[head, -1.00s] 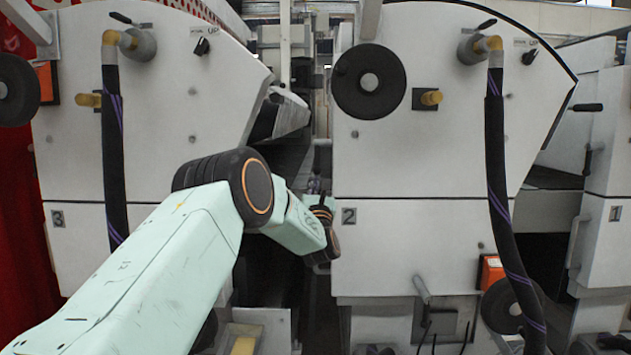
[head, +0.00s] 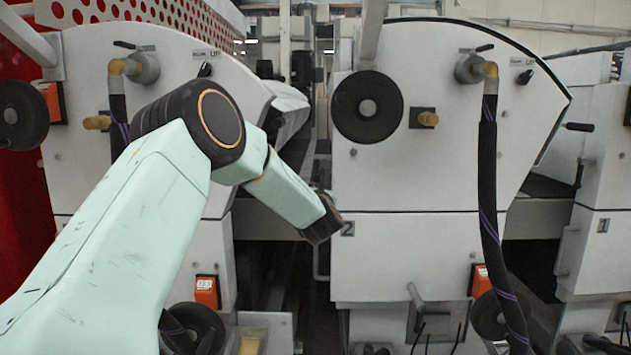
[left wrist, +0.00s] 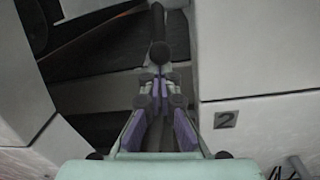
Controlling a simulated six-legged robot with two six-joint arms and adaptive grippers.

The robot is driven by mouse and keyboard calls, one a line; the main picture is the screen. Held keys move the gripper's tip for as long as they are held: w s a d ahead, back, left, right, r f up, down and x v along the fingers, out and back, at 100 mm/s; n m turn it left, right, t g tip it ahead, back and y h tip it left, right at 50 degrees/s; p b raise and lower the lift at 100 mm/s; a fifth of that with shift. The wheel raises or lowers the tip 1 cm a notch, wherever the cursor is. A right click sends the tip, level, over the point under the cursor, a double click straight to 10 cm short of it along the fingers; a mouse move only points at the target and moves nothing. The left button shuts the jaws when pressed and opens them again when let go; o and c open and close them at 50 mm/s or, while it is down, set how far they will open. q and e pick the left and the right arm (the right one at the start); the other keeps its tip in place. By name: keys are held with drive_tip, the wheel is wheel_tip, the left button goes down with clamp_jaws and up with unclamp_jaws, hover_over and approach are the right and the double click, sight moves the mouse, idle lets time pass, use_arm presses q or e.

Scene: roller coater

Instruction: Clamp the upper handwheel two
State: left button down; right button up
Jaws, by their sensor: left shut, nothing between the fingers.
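The upper handwheel two (head: 347,107) is a black disc with a grey hub on the upper left of the white panel marked 2. My left gripper (head: 330,214) is in the head view, below and left of that handwheel, near the panel's left edge and apart from the wheel. In the left wrist view the left gripper (left wrist: 159,78) has its purple-padded fingers together with nothing between them. The handwheel is not recognisable in the left wrist view. My right gripper is not in view.
A yellow knob (head: 428,119) sits right of the handwheel. A black hose (head: 487,180) hangs farther right. A dark gap (head: 275,270) separates panel 2 from the left panel (head: 75,165). Another handwheel (head: 20,115) is at far left. A lower handwheel (head: 488,315) is partly behind the hose.

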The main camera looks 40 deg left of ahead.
use_arm(q)
drive_tip(key=r+p, duration=0.1)
drive_tip(key=r+g+h+p, duration=0.1)
drive_tip(key=p, duration=0.1)
drive_tip(key=s+d+r+g+h+p, duration=0.1)
drive_tip(key=shift+s, duration=0.1)
drive_tip(key=shift+r+p, duration=0.2)
drive_tip(key=shift+p, duration=0.1)
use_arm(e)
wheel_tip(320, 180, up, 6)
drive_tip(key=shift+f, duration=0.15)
use_arm(q)
drive_tip(key=shift+r, duration=0.15)
drive_tip(key=shift+s+a+f+b, duration=0.1)
drive_tip(key=shift+f+b, duration=0.4)
drive_tip(key=b, duration=0.2)
approach(315, 177)
drive_tip(key=s+f, duration=0.1)
drive_tip(key=s+d+f, duration=0.1)
drive_tip(key=shift+s+d+f, duration=0.1)
drive_tip(key=shift+s, duration=0.15)
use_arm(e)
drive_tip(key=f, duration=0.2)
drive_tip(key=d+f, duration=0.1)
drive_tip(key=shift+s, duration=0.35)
use_arm(q)
drive_tip(key=shift+w, duration=0.1)
